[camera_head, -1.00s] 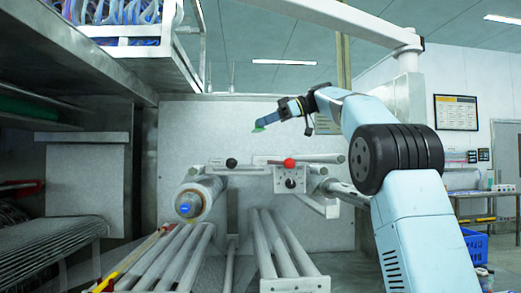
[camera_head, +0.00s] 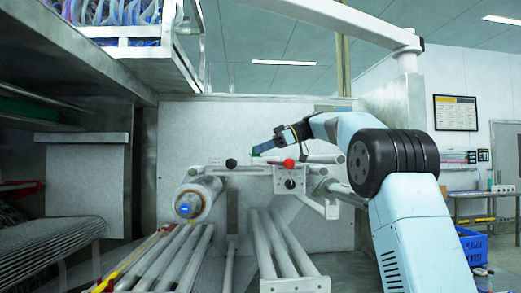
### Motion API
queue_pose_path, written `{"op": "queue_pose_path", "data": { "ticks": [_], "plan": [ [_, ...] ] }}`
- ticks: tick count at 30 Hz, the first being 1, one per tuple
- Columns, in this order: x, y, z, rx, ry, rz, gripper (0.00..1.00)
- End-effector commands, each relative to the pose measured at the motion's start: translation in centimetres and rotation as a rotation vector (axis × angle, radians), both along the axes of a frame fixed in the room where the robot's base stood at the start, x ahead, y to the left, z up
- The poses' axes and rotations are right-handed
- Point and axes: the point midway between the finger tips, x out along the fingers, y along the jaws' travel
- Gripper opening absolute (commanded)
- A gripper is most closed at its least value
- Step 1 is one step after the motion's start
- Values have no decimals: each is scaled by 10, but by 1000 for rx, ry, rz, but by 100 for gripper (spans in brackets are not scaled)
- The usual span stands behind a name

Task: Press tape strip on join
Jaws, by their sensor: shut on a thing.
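My gripper (camera_head: 272,144) is at the end of the light blue arm, in the middle of the view. The strip shows just above the bar with the black knob (camera_head: 231,163) and the red knob (camera_head: 289,164). I cannot tell whether it touches anything there. The join itself cannot be made out at this size.
A roll with a blue core end (camera_head: 184,209) sits on the left, above slanted grey rollers (camera_head: 172,259). More rollers (camera_head: 280,243) slant in the middle. A small control box (camera_head: 290,180) is below the red knob. A white overhead beam (camera_head: 345,18) crosses above my arm.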

Motion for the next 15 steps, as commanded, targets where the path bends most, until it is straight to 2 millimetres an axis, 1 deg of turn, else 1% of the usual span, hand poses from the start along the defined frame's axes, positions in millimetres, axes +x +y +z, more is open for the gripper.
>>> {"op": "queue_pose_path", "data": {
  "ticks": [5,15],
  "plan": [
    [0,0,0,0,-1,1,0],
    [-1,1,-7,1,0,2,0]
  ]
}}
